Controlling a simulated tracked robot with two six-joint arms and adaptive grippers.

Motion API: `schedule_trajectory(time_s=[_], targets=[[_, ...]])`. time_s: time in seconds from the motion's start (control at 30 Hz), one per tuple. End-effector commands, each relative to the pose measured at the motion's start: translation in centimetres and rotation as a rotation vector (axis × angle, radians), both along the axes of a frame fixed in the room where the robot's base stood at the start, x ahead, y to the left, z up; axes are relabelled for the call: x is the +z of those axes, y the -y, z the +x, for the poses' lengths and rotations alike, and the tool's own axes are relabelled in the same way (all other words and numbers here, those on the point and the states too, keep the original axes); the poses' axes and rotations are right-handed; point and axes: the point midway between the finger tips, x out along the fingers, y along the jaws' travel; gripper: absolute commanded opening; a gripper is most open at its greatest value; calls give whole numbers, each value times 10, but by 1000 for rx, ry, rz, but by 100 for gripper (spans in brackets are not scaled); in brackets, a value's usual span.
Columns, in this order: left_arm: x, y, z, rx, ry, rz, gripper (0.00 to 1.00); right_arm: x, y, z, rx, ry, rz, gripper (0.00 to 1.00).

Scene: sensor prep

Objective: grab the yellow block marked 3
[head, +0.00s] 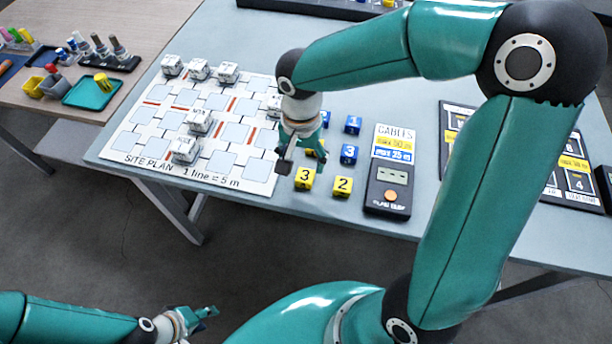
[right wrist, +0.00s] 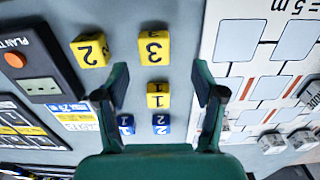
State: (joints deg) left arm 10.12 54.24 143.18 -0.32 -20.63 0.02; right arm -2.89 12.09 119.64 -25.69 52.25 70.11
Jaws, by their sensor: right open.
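The yellow block marked 3 (head: 304,179) lies on the grey table just in front of my right gripper (head: 301,162). It also shows in the right wrist view (right wrist: 154,49), upper middle, beyond the open fingertips. My right gripper (right wrist: 158,88) is open, with nothing held; a yellow block marked 1 (right wrist: 158,96) shows between its fingers in the wrist view. No contact with the block marked 3 is visible. My left gripper (head: 204,314) is low in the head view, away from the table; its jaw opening is unclear.
A yellow block marked 2 (head: 342,187) lies to the right of the 3. Blue blocks, including a 3 (head: 349,154) and a 1 (head: 353,125), lie behind. A dark meter (head: 388,185) stands to the right. The site plan board (head: 143,140) with white blocks is left.

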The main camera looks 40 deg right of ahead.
Motion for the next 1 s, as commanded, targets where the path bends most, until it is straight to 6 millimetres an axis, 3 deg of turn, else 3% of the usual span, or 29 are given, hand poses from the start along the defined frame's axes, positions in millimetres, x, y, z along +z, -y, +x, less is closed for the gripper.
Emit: schedule_trajectory(time_s=[0.17, 0.43, 0.73, 0.77, 1.0], targets=[[0, 0, 0, 0, 0, 0, 40, -11, 0, -2, 0, -3, 0, 69], [0, 0, 0, 0, 0, 0, 40, -48, 2, -7, 0, -4, -2, 69], [0, 0, 0, 0, 0, 0, 40, -54, 2, -6, -1, 0, -2, 69], [0, 0, 0, 0, 0, 0, 40, -54, 2, -6, -1, 0, -2, 67], [0, 0, 0, 0, 0, 0, 40, -54, 2, -6, 0, 1, -2, 27]])
